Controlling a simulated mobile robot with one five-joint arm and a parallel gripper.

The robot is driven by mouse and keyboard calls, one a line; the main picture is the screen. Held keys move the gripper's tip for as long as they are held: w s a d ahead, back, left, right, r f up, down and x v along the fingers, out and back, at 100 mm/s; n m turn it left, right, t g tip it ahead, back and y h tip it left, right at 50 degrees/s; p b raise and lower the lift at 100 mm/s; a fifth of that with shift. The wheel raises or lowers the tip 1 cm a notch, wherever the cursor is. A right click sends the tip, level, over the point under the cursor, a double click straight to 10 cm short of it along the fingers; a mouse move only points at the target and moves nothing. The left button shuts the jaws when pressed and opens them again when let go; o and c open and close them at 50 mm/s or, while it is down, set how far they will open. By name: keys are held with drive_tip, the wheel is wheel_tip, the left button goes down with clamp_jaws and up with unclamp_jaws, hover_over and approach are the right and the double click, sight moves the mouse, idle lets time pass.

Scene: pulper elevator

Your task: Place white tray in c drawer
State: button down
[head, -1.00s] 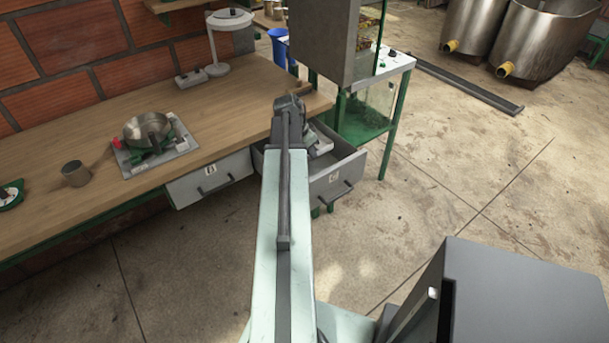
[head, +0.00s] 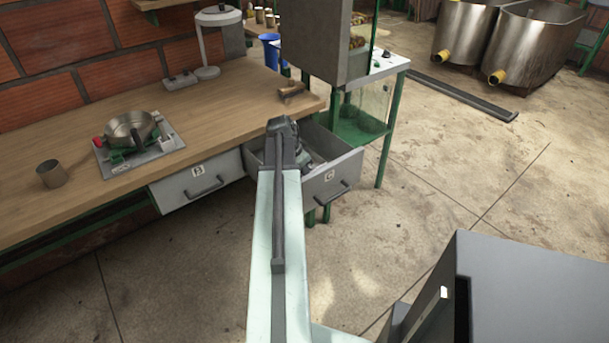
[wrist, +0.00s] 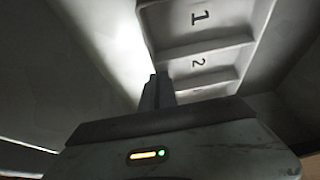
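The C drawer (head: 336,184) stands pulled open under the right end of the wooden bench. My gripper (wrist: 158,90) reaches down into it, and in the head view my arm covers part of the opening. The white tray (wrist: 205,45), with compartments marked 1 and 2, shows in the wrist view inside the grey drawer walls. The gripper's narrow fingers are close together at the tray's edge and appear shut on it. Whether the tray rests flat on the drawer floor is hidden.
The B drawer (head: 197,184) beside it is shut. The bench (head: 225,110) holds a scale with a metal bowl (head: 131,128), a metal cup (head: 52,174), a lamp (head: 208,72) and a brush-like item (head: 293,93). A green-framed stand (head: 384,150) is close on the right.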

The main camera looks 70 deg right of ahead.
drive_tip(key=c, duration=1.6)
unclamp_jaws()
drive_tip(key=shift+f, duration=0.1)
drive_tip(key=shift+c, duration=0.2)
drive_tip(key=shift+r+p, duration=0.35)
drive_tip(key=p+v, duration=1)
drive_tip(key=v, duration=0.1)
drive_tip(key=shift+a+r+p, duration=0.15)
drive_tip(key=shift+r+p, duration=0.1)
drive_tip(key=shift+p, duration=0.1)
drive_tip(key=shift+w, duration=0.1)
